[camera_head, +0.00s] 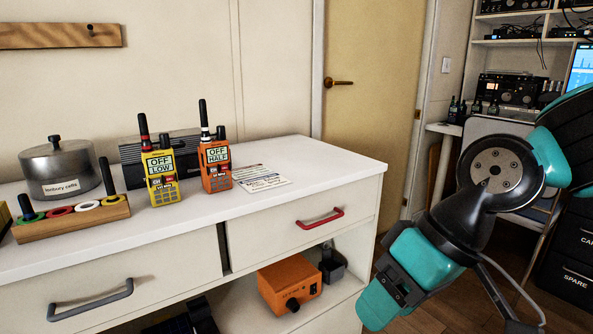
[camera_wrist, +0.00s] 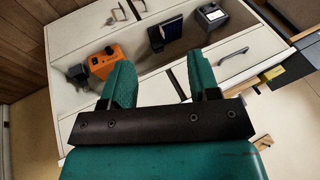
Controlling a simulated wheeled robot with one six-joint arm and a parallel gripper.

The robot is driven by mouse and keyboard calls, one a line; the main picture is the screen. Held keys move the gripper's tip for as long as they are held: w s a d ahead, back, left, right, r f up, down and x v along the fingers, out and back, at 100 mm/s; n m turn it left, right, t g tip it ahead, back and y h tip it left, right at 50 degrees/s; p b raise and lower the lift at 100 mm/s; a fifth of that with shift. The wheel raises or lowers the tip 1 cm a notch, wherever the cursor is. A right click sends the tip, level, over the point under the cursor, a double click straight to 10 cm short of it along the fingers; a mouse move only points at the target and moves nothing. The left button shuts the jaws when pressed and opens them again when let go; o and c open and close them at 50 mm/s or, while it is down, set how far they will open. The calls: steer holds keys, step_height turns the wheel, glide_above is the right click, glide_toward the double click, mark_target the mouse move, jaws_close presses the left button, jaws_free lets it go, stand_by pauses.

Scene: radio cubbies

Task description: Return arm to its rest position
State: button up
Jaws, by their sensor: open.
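My arm is at the right of the head view, bent, with teal and black links in front of the door and the desk. My gripper (camera_wrist: 160,82) shows in the wrist view with its two teal fingers apart and nothing between them. Its fingers point toward the front of the white cabinet (camera_wrist: 152,90), and it appears apart from it.
On the white counter (camera_head: 290,205) stand a yellow radio (camera_head: 161,177), an orange radio (camera_head: 214,166), a metal pot (camera_head: 60,168) and a wooden ring rack (camera_head: 72,217). An orange box (camera_head: 290,284) sits on the shelf below. A wooden door (camera_head: 375,90) is behind.

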steer(key=s+d+h, duration=0.2)
steer(key=s+d, duration=0.3)
steer(key=s, duration=0.3)
step_height(320, 180, up, 28)
steer(key=p, duration=2.8)
steer(key=shift+w+a+r, duration=0.25)
steer(key=shift+w+a, duration=0.1)
steer(key=shift+w, duration=0.1)
